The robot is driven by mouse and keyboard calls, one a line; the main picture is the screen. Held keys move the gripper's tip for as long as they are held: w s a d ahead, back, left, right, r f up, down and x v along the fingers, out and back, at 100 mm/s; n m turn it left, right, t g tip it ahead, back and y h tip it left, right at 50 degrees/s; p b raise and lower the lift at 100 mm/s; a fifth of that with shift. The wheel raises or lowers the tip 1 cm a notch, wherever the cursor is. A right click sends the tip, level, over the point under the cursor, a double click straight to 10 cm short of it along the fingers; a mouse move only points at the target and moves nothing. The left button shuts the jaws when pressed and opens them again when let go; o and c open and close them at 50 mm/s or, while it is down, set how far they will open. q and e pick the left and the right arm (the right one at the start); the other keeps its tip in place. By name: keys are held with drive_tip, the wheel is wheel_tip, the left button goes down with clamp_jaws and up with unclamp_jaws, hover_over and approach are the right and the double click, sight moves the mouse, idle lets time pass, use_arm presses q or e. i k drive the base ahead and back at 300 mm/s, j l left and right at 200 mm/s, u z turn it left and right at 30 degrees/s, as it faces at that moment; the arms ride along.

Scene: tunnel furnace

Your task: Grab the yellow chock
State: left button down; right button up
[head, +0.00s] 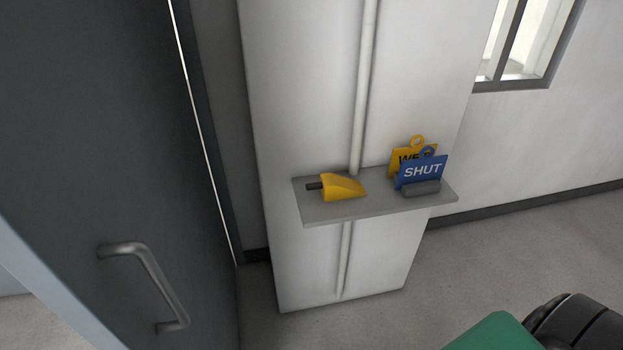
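The yellow chock (343,187) is a wedge with a short dark stub (314,186) on its left side. It lies on the left half of a small grey shelf (325,213) fixed to a pale column. Nothing touches it from above or in front. Neither of my grippers can be made out; a dark rounded part and a green part show at the bottom right corner, well apart from the chock.
A blue SHUT sign (421,172) and a yellow sign (401,157) behind it stand at the shelf's right, by a dark grey block (421,188). A dark door (100,130) with a metal handle (153,275) fills the left. Floor right of the column is clear.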

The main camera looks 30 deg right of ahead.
sight(332, 187)
drive_tip(key=l+u, duration=0.35)
drive_tip(key=l, duration=1.4)
